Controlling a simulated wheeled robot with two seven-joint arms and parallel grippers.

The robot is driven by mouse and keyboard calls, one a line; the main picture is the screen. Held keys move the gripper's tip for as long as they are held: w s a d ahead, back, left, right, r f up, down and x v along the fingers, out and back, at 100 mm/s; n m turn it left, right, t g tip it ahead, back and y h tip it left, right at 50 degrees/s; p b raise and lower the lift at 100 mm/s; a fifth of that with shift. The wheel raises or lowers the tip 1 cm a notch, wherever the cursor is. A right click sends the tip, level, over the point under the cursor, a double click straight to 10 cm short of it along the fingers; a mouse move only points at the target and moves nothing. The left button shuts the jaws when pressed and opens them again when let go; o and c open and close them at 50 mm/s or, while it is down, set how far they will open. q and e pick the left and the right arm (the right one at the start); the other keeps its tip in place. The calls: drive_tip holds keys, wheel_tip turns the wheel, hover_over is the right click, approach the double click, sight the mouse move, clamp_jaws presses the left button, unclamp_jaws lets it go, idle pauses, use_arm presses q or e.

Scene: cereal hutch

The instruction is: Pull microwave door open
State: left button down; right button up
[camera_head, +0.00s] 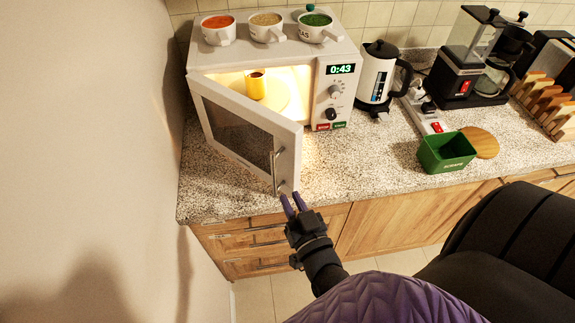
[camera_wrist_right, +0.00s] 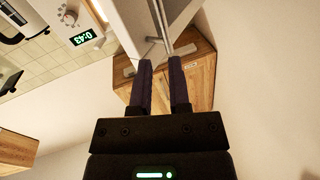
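The white microwave (camera_head: 318,50) stands on the counter with its door (camera_head: 240,135) swung partly open toward me. The vertical metal handle (camera_head: 276,172) is on the door's free edge. My right gripper (camera_head: 293,199) is just at the handle's lower end, its two purple fingers apart. In the right wrist view the open fingers (camera_wrist_right: 161,75) point at the door edge (camera_wrist_right: 190,14), and the handle (camera_wrist_right: 158,42) shows near the gap between their tips. I cannot tell whether they touch it. A yellow mug (camera_head: 255,86) is inside the lit microwave. My left gripper is not in view.
Several white cups, including one with orange contents (camera_head: 218,30), stand on the microwave. A kettle (camera_head: 377,72), power strip (camera_head: 425,112), green box (camera_head: 446,152) and coffee maker (camera_head: 470,60) stand to the right. A wall (camera_head: 90,150) is close on the left.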

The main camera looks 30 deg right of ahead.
drive_tip(key=d+f+m+y+b, duration=0.2)
drive_tip(key=m, duration=0.1)
drive_tip(key=d+m+y+b, duration=0.1)
drive_tip(key=shift+s+d+f+m+t+b, duration=0.25)
drive_tip(key=shift+d+f+m+t+b, duration=0.05)
drive_tip(key=shift+d+f+m+t, duration=0.1)
clamp_jaws()
drive_tip(key=w+m+y+b, duration=0.1)
drive_tip(key=w+m, duration=0.1)
drive_tip(key=w+m+y+b, duration=0.1)
drive_tip(key=w+m, duration=0.1)
drive_tip(key=w, duration=0.1)
drive_tip(key=w+m+g+y+b, duration=0.1)
drive_tip(key=w+m+y, duration=0.1)
drive_tip(key=w+m, duration=0.1)
drive_tip(key=shift+w+d+f, duration=0.1)
drive_tip(key=shift+f, duration=0.25)
drive_tip(key=shift+w+b, duration=0.35)
drive_tip(key=shift+w, duration=0.3)
drive_tip(key=shift+a, duration=0.25)
